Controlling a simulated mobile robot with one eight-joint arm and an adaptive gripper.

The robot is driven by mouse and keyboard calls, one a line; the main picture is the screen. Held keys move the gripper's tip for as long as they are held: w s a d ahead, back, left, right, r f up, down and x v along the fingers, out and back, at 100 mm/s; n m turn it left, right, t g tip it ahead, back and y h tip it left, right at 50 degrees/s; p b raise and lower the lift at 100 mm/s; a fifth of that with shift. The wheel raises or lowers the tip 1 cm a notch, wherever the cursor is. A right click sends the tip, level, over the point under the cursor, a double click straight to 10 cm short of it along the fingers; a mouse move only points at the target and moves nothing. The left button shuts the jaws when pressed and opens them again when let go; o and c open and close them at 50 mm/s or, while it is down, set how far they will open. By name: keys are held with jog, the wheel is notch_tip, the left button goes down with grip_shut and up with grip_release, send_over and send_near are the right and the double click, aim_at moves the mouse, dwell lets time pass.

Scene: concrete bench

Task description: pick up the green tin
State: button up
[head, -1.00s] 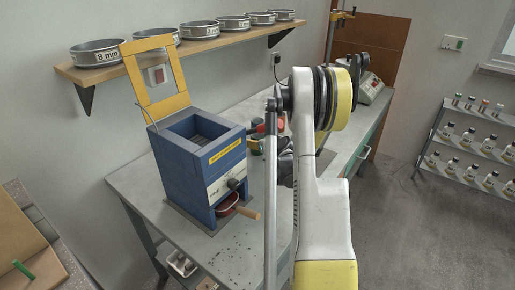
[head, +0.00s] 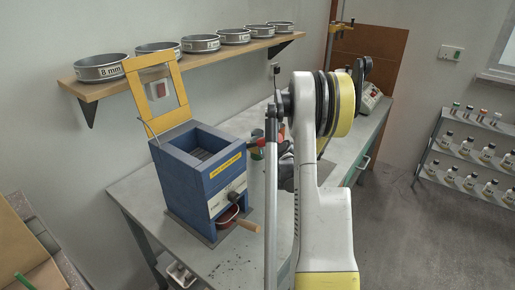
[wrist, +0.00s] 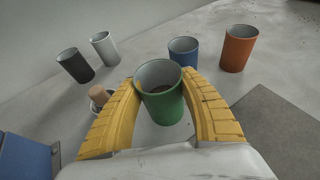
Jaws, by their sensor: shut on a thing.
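The green tin (wrist: 163,104) stands upright between the two yellow fingers of my gripper (wrist: 160,82) in the wrist view. The fingers press on it from the left and right, and my gripper is shut on it. The tin is open at the top, with a dark patch inside. I cannot tell whether its base touches the bench.
Around it stand a blue tin (wrist: 184,52), an orange tin (wrist: 238,49), a white tin (wrist: 105,48) and a black tin (wrist: 75,66). A small bowl with a pestle-like piece (wrist: 99,96) is close by the left finger. A blue machine (head: 203,180) stands on the bench (head: 135,190).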

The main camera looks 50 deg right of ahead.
jog(key=s+d+r+p, duration=0.4)
jog(key=s+r, duration=0.3)
jog(key=s, duration=0.3)
jog(key=shift+s+d+r, duration=0.25)
jog(key=shift+d+r, duration=0.1)
jog(key=shift+d, duration=0.2)
